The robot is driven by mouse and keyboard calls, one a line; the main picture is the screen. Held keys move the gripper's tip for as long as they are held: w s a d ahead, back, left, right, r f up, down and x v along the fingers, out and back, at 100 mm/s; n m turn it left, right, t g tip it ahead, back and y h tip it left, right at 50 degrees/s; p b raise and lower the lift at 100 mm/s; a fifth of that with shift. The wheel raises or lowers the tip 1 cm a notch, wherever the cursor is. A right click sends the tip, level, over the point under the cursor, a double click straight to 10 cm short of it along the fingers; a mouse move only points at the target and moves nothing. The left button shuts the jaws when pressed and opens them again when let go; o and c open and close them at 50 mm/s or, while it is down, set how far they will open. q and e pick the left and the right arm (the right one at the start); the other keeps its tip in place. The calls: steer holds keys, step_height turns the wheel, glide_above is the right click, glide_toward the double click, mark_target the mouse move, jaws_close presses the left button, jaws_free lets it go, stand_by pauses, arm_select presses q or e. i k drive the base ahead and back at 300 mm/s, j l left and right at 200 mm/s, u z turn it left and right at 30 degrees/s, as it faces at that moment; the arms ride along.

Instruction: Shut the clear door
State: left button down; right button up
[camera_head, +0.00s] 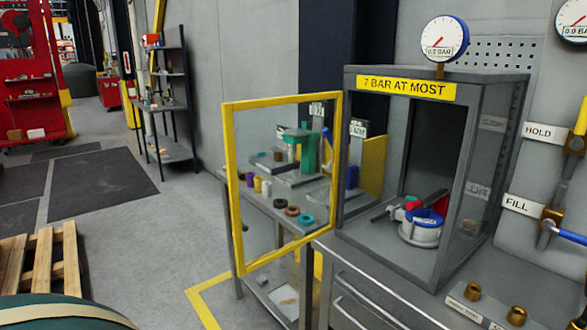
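The clear door (233,190) has a yellow frame and a see-through pane. It stands open, swung out to the left from the left front edge of the grey cabinet (365,241). The cabinet's front opening is uncovered. Inside it sits a valve actuator (421,232) with a white body, a blue ring and a red part. A yellow label reading "7 BAR AT MOST" is above the opening. Neither of my grippers shows in this view.
Behind the door's pane, a side table (262,212) holds small coloured rings and a green device. A gauge (444,39) reading 0.0 bar stands on the cabinet. HOLD and FILL valves are on the right wall. Brass fittings (473,291) lie at front right. A wooden pallet (44,262) is at left.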

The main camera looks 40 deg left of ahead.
mark_target(229, 109)
steer(key=i+j+z, duration=0.2)
steer(key=j, duration=0.55)
steer(key=j+z, duration=0.15)
steer(key=j, duration=0.6)
steer(key=j+z, duration=0.2)
steer(key=j, duration=0.55)
steer(key=k+j+z, duration=0.2)
steer(key=j, duration=0.55)
steer(key=j+z, duration=0.2)
steer(key=j, duration=0.55)
steer(key=k+j+z, duration=0.15)
steer(key=k+j, duration=0.65)
